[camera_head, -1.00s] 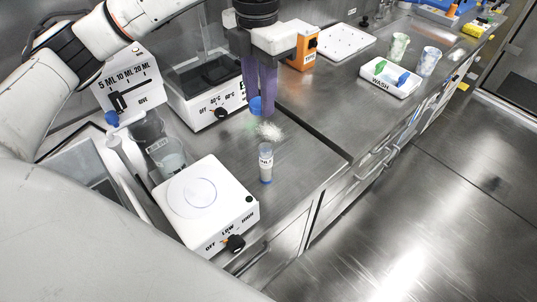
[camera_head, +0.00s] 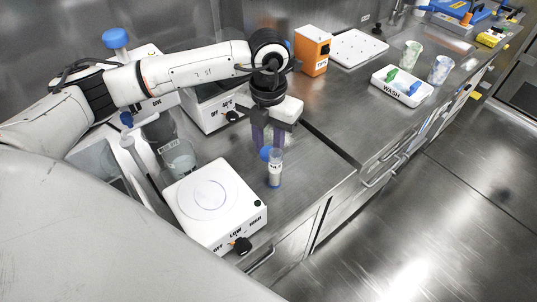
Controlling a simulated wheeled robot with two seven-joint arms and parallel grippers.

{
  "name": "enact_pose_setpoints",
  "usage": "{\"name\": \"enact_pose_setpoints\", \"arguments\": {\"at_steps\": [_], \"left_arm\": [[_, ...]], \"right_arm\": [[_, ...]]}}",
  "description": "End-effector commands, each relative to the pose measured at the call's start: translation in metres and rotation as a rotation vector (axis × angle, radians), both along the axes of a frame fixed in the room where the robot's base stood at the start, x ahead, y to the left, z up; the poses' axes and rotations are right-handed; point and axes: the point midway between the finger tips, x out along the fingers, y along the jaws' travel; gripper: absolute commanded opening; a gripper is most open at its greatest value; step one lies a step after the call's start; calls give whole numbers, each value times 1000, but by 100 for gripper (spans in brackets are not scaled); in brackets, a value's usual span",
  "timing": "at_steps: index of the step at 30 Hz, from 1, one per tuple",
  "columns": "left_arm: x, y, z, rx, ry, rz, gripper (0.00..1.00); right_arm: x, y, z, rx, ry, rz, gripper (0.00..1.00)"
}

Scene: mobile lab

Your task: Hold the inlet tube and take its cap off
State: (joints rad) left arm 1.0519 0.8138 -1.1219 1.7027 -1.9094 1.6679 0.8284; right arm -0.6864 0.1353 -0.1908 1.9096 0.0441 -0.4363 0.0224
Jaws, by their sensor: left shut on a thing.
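The inlet tube (camera_head: 275,172), clear with a pale label and bluish contents at its base, stands upright on the steel bench, right of the white hotplate. No cap shows on its top. My left gripper (camera_head: 267,146) points down just above and behind the tube. Its purple fingers are shut on a blue cap (camera_head: 265,154), which shows at the fingertips beside the upper left of the tube. I cannot tell whether cap and tube touch. My right gripper is not in view.
The white hotplate (camera_head: 211,203) stands close on the left, with a beaker (camera_head: 178,158) behind it. An orange box (camera_head: 311,50) and a WASH tray (camera_head: 402,87) stand farther right. The bench's front edge is near the tube.

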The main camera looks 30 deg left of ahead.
Motion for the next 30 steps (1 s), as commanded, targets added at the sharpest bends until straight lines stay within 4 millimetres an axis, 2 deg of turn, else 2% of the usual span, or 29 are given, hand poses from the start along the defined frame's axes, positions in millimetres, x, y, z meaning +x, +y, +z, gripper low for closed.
{"name": "enact_pose_setpoints", "arguments": {"at_steps": [5,10,22,23,24,26,30], "left_arm": [[-1,0,-14,0,2,-1,2],[-1,0,-38,0,3,-2,2],[0,0,-46,-1,-1,-2,2],[0,0,-45,-1,-1,-2,32],[0,0,-44,-1,-1,-2,39],[0,0,-44,0,-1,-2,48],[0,0,-44,0,0,-2,48]], "right_arm": [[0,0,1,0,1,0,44],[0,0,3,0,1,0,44],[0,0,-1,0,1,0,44],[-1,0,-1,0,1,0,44],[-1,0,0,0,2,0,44],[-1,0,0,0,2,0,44],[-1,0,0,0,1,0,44]]}}
